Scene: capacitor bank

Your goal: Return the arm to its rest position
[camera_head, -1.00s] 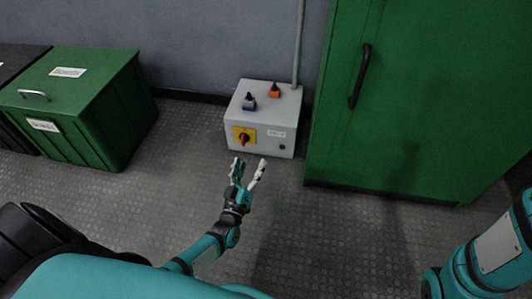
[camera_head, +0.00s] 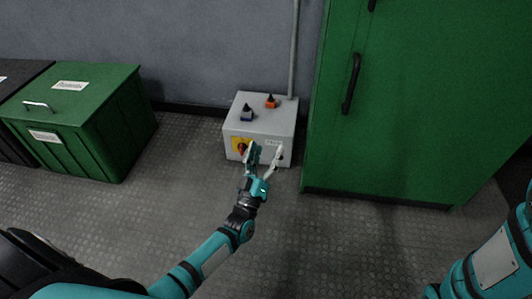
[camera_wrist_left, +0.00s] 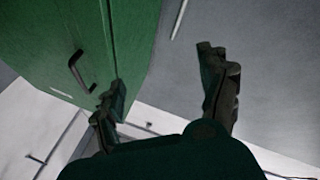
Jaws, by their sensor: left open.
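My left gripper (camera_head: 264,155) is open and empty in the head view, in front of the grey control box. Its two fingers overlap the lower front of the box in the picture; I cannot tell whether they touch it. In the left wrist view the spread fingers (camera_wrist_left: 165,88) have nothing between them. My left arm (camera_head: 212,255) reaches up from the bottom edge. Part of my right arm (camera_head: 495,262) shows at the lower right, but its gripper is out of view.
A green cabinet (camera_head: 420,110) stands right, a green bin (camera_head: 95,125) left. The floor between is clear.

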